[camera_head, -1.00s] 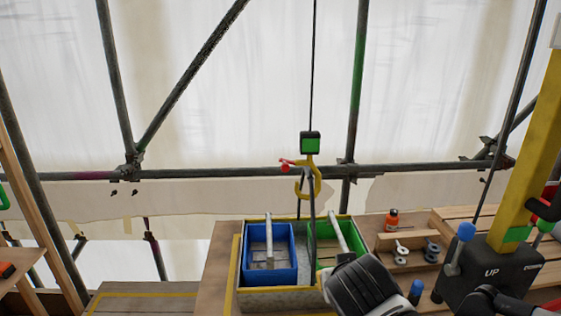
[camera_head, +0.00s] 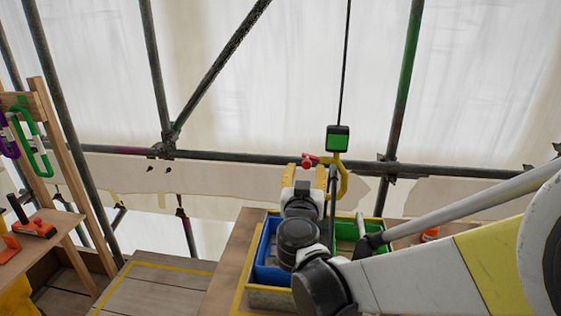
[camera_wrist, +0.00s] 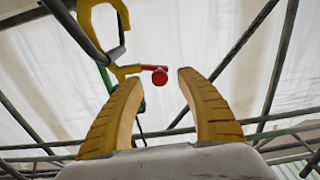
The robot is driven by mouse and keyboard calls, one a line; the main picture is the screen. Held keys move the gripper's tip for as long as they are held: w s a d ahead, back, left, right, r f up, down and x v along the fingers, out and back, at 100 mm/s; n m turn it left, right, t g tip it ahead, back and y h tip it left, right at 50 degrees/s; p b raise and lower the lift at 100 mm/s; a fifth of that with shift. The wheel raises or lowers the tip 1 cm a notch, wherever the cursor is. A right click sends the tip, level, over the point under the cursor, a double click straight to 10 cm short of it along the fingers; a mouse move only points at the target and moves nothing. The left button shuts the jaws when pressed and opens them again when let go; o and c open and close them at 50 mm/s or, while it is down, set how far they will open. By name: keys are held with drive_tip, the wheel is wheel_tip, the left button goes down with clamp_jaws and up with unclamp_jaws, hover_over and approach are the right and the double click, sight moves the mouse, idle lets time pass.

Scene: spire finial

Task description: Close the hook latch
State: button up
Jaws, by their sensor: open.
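The yellow hook (camera_head: 344,181) hangs from a cable under a black and green block (camera_head: 338,138). In the wrist view the hook (camera_wrist: 122,18) shows at the upper left. Its latch, with a red tip (camera_head: 309,160), sticks out sideways from the hook's neck, away from the mouth. My gripper (camera_head: 305,171) has yellow fingers, open and apart, just left of the hook. In the wrist view my gripper (camera_wrist: 158,78) holds nothing. My arm hides part of the bins.
A blue bin (camera_head: 266,252) and a green bin (camera_head: 347,230) stand below the hook. Scaffold poles (camera_head: 250,156) cross behind it. A side shelf (camera_head: 40,240) with tools is at the left. A thin cable (camera_head: 346,70) runs up from the block.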

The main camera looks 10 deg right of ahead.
sight(306, 166)
drive_tip(key=shift+x, duration=1.8)
clamp_jaws()
